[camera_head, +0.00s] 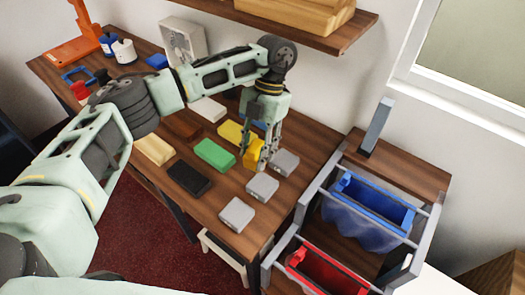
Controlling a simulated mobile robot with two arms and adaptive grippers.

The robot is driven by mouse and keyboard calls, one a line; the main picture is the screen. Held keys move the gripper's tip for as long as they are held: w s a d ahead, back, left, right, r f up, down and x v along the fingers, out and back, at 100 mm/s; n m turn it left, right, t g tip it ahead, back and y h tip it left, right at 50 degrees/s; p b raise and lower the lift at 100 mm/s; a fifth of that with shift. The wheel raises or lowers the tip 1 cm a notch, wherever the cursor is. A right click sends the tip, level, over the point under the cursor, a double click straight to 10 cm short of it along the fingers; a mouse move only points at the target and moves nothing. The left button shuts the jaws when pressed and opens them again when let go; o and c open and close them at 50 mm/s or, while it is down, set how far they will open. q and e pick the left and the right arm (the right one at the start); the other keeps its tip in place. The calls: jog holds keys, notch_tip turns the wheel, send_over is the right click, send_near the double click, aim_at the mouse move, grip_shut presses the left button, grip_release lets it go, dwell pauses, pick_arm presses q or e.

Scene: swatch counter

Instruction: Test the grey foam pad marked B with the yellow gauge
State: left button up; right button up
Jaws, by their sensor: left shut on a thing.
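My left gripper (264,158) points down over the right part of the wooden table. It is shut on the yellow gauge (252,156), which is partly hidden by the fingers. Three grey foam pads lie in a slanting row at the table's right: a far one (285,162), a middle one (262,187) and a near one (236,214). The gauge is just left of the far and middle pads; I cannot tell whether it touches the table or a pad. The letters on the pads are too small to read, so I cannot tell which is B. My right gripper is out of view.
Green (214,155), black (189,178), yellow (230,132) and other coloured blocks lie left of the pads. A rack with a blue bin (372,207) and a red bin (325,272) stands at the right. A wooden shelf (300,30) hangs above the table's back.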

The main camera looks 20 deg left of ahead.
pick_arm(q)
jog(key=n, duration=0.1)
jog(key=n+h, duration=0.1)
jog(key=n, duration=0.1)
jog(key=shift+d+f, duration=0.1)
jog(key=shift+f, duration=0.15)
jog(key=n, duration=0.2)
jog(key=n+h, duration=0.1)
jog(key=n+h+p, duration=0.1)
jog(key=n, duration=0.1)
jog(key=shift+w+d+f+n+t, duration=0.1)
jog(key=shift+w+f+n+t, duration=0.05)
jog(key=shift+f+n+t, duration=0.15)
jog(key=n, duration=0.1)
jog(key=n+t+h, duration=0.1)
jog(key=n, duration=0.3)
jog(key=shift+d+f+t+h, duration=0.3)
jog(key=shift+d+f+h, duration=0.1)
jog(key=shift+w+d+f+n+t, duration=0.15)
jog(key=shift+n+t, duration=0.15)
jog(key=shift+n, duration=0.8)
jog(key=shift+f, duration=0.15)
jog(key=shift+f+b, duration=1.25)
jog(key=shift+f, duration=1.55)
jog(key=shift+f+b, duration=0.5)
